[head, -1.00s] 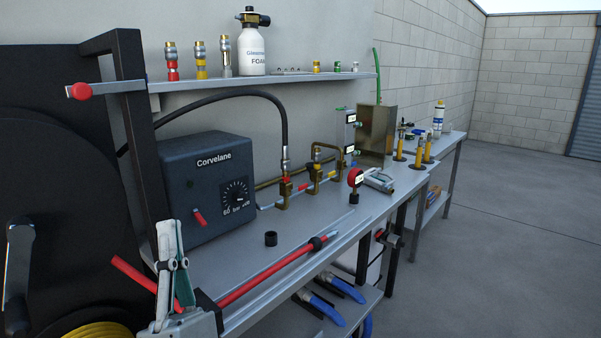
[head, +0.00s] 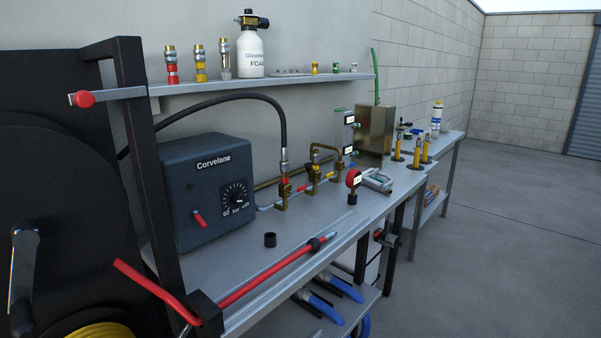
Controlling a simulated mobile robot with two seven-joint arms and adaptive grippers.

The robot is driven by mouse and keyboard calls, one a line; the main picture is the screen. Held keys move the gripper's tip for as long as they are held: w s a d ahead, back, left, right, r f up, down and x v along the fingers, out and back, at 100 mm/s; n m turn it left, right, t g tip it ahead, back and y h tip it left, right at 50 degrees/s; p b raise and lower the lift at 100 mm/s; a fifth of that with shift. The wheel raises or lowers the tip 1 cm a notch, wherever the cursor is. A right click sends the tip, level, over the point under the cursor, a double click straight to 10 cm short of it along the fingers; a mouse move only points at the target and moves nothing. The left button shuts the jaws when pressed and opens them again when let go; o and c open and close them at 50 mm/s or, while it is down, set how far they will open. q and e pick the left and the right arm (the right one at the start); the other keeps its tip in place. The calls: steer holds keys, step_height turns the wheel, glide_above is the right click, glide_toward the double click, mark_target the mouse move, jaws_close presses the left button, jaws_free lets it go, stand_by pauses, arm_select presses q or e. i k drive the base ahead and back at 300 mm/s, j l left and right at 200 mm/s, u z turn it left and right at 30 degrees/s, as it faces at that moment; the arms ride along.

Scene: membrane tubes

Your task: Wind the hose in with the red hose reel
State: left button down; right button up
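A large black reel (head: 65,190) fills the left edge, with a grey crank arm (head: 23,275) on its face. Coils of yellow hose (head: 100,331) show at its bottom. A red hose (head: 150,283) runs from beside the reel down to a black block at the bench's near corner. A red length with a grey tip (head: 270,280) continues from there along the bench's front edge. I cannot tell whether the two red parts are one piece, and no drum with red hose is visible. Neither of my grippers is in view.
A black upright frame (head: 146,180) stands between reel and bench, with a red-knobbed lever (head: 84,99) sticking out. The bench (head: 300,232) carries a dark Corvelane box (head: 207,190), brass fittings and a gauge. Blue-handled items lie below. The floor at right is clear.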

mark_target(65, 208)
steer(key=k+j, duration=0.2)
steer(key=j, duration=0.15)
steer(key=k+j, duration=0.45)
steer(key=j, duration=0.25)
steer(key=k+j+u, duration=0.1)
steer(key=k+j, duration=0.35)
steer(key=j, duration=0.3)
steer(key=k+j, duration=0.2)
steer(key=j, duration=0.15)
steer(key=k+j, duration=0.25)
steer(key=j, duration=0.15)
steer(key=l+u, duration=0.05)
